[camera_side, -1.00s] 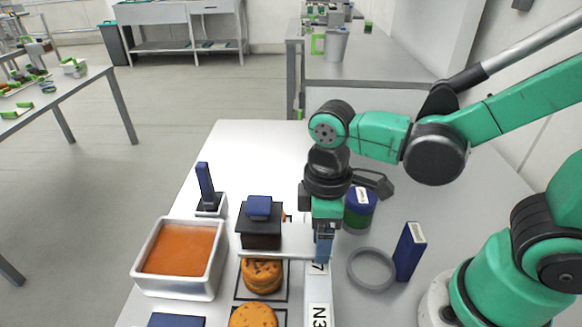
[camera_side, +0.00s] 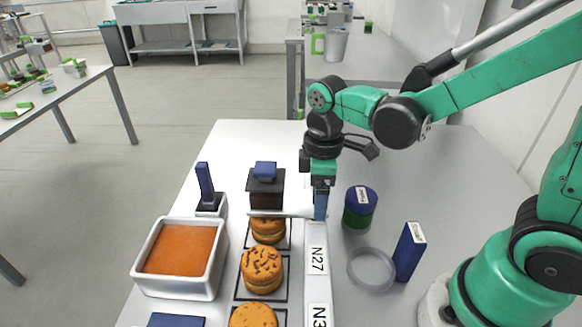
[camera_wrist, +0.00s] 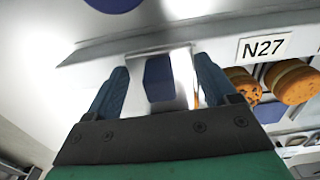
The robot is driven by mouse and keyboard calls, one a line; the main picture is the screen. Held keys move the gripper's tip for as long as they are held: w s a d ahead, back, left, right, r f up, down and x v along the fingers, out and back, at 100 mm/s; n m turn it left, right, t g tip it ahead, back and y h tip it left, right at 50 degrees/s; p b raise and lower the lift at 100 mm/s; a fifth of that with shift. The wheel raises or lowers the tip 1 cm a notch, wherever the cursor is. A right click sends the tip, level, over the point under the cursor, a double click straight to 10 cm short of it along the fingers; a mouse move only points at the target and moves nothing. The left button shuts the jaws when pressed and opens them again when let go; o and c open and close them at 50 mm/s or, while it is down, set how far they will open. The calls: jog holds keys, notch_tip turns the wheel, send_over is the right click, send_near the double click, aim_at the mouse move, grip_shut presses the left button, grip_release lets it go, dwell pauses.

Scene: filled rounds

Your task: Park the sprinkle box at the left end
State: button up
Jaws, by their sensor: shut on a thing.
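The sprinkle box, which I take to be the dark box with a blue top (camera_side: 265,188), is held up over the far filled round (camera_side: 268,231). A pale bar runs from under the box to my gripper (camera_side: 320,207), which is to its right and shut on the box's handle. In the wrist view a blue block (camera_wrist: 158,78) sits between my fingers. The middle round (camera_side: 262,268) shows dark bits on top, and the near round (camera_side: 253,316) is cut by the frame's edge. The far round's top is partly hidden under the box.
An orange-filled white tray (camera_side: 180,250) and a blue upright tool in a holder (camera_side: 206,195) stand left. A blue-and-green jar (camera_side: 360,207), grey ring (camera_side: 371,268) and upright blue box (camera_side: 409,251) stand right. A labelled strip (camera_side: 317,262) runs beside the rounds.

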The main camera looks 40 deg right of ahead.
jog(key=shift+w+d, duration=2.6)
jog(key=shift+w, duration=0.05)
jog(key=o, duration=0.8)
notch_tip(320, 180, up, 7)
jog(key=shift+r, duration=0.1)
